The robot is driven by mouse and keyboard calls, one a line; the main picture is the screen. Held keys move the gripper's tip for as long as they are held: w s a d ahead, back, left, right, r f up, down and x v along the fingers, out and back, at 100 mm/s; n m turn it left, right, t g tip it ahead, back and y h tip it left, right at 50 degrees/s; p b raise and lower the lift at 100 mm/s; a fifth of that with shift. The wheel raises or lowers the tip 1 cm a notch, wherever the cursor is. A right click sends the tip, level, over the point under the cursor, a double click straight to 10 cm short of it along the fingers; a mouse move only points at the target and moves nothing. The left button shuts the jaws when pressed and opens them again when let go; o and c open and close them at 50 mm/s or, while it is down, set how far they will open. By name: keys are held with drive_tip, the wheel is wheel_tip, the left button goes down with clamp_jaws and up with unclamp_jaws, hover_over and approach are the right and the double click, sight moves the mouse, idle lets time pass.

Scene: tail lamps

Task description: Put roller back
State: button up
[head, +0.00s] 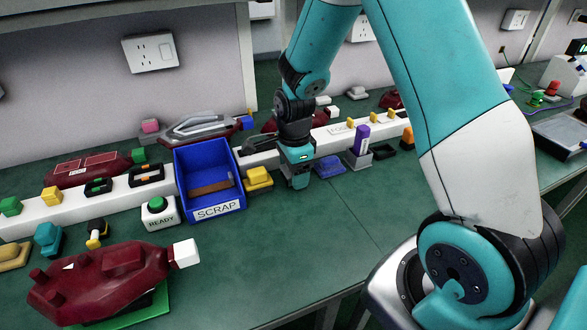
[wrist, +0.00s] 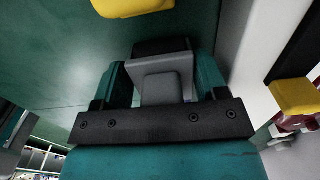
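My gripper (head: 300,182) hangs point-down over the green bench, just right of a yellow block (head: 258,177). In the wrist view, a grey block with a dark far end (wrist: 165,85) shows between its teal sides. I cannot tell whether this is a held thing or part of the gripper. I cannot pick out the roller for certain. A small black and yellow tool (head: 97,234) at the left may be it. A purple piece with a white label (head: 361,139) stands upright in a grey holder (head: 356,160), right of my gripper.
A blue SCRAP bin (head: 208,154) with a brown strip inside stands left of my gripper. A green READY button (head: 158,206) and a dark red lamp (head: 100,280) are farther left. A white rail (head: 385,124) runs behind. The front middle of the bench is clear.

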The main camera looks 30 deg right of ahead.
drive_tip(key=shift+f, duration=0.25)
wheel_tip(320, 180, up, 13)
drive_tip(key=shift+w+d+f+p, duration=0.1)
drive_tip(key=shift+w+f+p, duration=0.05)
drive_tip(key=shift+p, duration=0.8)
drive_tip(key=shift+r, duration=0.35)
drive_tip(key=s+a+r+n+y, duration=0.2)
drive_tip(key=s+a+r+n, duration=0.2)
drive_tip(key=s+a+n, duration=0.4)
drive_tip(key=s+a+r+n+y, duration=0.2)
drive_tip(key=s+a+r+n, duration=0.3)
drive_tip(key=s+a+n, duration=0.4)
drive_tip(key=s+n, duration=0.5)
drive_tip(key=n, duration=0.5)
drive_tip(key=shift+w+a+r, duration=0.1)
drive_tip(key=shift+r, duration=0.05)
wheel_tip(320, 180, up, 9)
drive_tip(key=p, duration=0.8)
drive_tip(key=shift+p, duration=0.4)
